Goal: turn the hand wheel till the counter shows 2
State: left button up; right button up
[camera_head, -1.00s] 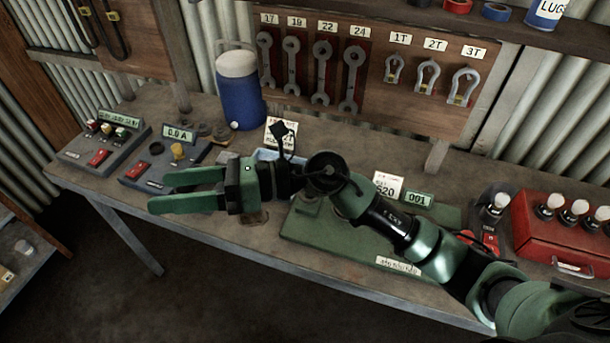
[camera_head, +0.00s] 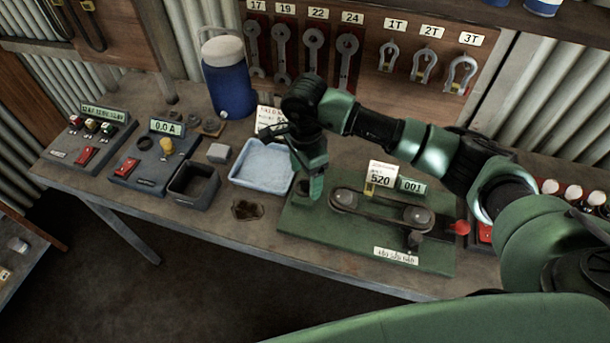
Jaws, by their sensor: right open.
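A green base board (camera_head: 315,228) on the bench carries two round wheels joined by a dark belt, a left wheel (camera_head: 345,198) and a right wheel (camera_head: 418,216). I cannot tell for sure which is the hand wheel. A short dark arm (camera_head: 415,238) is by the right wheel, and a red knob (camera_head: 460,227) is at the board's right edge. The counter (camera_head: 412,185) behind the belt shows 001. My right gripper (camera_head: 316,188) points down over the board's left end, left of the left wheel, open and empty. My left gripper is not in view.
A card marked 520 (camera_head: 381,176) stands beside the counter. Left of the board are a pale blue tray (camera_head: 262,183), a dark open box (camera_head: 193,186) and control boxes. A blue jug (camera_head: 229,88) stands behind. A red case with bulbs is at the right, partly hidden by my arm.

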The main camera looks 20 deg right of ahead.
jog(key=shift+f, duration=1.05)
jog(key=c, duration=1.4)
jog(key=shift+o, duration=0.2)
jog(key=shift+f+b, duration=0.15)
jog(key=shift+b, duration=0.2)
jog(key=n+b, duration=0.8)
jog(key=b, duration=0.6)
jog(key=shift+f, duration=0.1)
jog(key=shift+n+b, duration=0.9)
jog(key=shift+b, duration=0.3)
jog(key=shift+r, duration=0.25)
jog(key=o, duration=1.4)
jog(key=shift+c, duration=0.2)
